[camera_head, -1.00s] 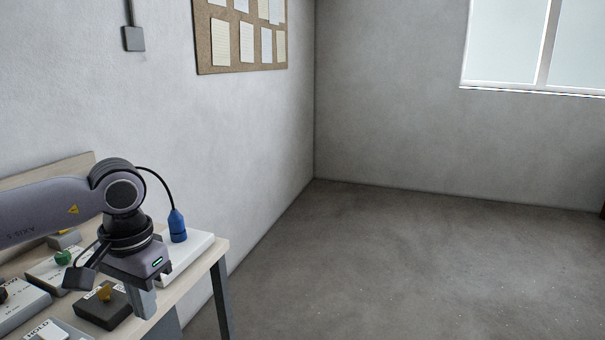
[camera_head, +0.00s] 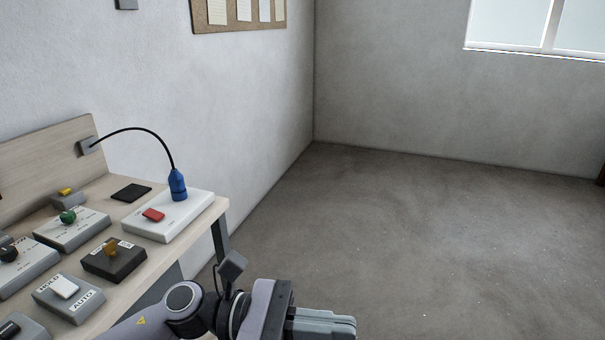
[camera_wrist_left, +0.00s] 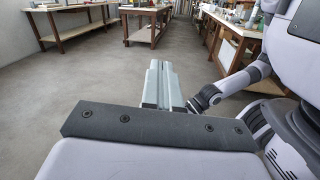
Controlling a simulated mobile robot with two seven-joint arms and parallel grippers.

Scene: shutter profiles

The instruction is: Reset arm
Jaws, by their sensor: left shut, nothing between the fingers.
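My left gripper (camera_head: 338,325) is at the bottom of the head view, past the right end of the workbench and over the bare floor. Its fingers point right and lie together, with nothing between them. In the left wrist view its closed fingers (camera_wrist_left: 159,82) point out over the floor toward far tables. My right gripper does not show clearly in either view; part of my own body and an arm link fill the right side of the wrist view.
The workbench (camera_head: 160,262) at left carries a white box with a red switch (camera_head: 168,216), a blue plug (camera_head: 177,185) on a black cable, and several grey and black switch boxes. A black pad (camera_head: 131,192) lies behind. The floor (camera_head: 420,230) at right is clear.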

